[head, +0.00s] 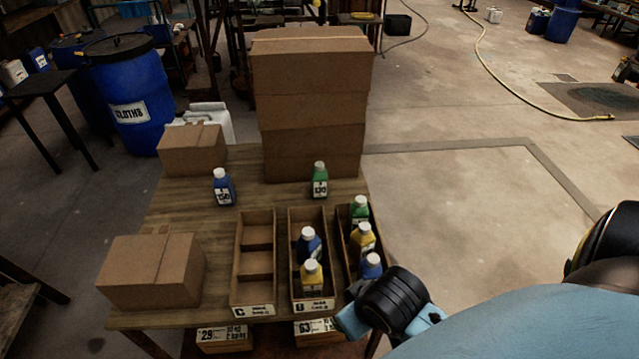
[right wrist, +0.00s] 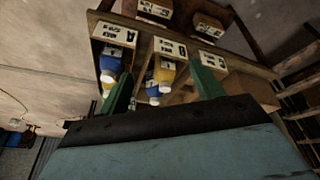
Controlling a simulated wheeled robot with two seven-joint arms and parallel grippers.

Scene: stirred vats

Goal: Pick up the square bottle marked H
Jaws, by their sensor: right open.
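Small square bottles with white caps stand on the table and in its bins; I cannot read an H on any label. A blue bottle (head: 223,188) and a green bottle (head: 319,181) stand on the tabletop. The middle bin holds a blue bottle (head: 308,247) and a yellow bottle (head: 311,277). The right bin holds green (head: 359,212), yellow (head: 362,240) and blue (head: 371,267) bottles. My right gripper (right wrist: 164,78) is open and empty, its green fingers pointing toward the bins; in the head view its arm hides the right bin's front. My left gripper is out of view.
The left bin (head: 254,309), marked C, is empty. Stacked cartons (head: 312,110) stand at the table's back, with a small carton (head: 192,150) and a larger one (head: 152,272) on the left. Boxes (head: 225,338) sit below the tabletop. Floor right of the table is clear.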

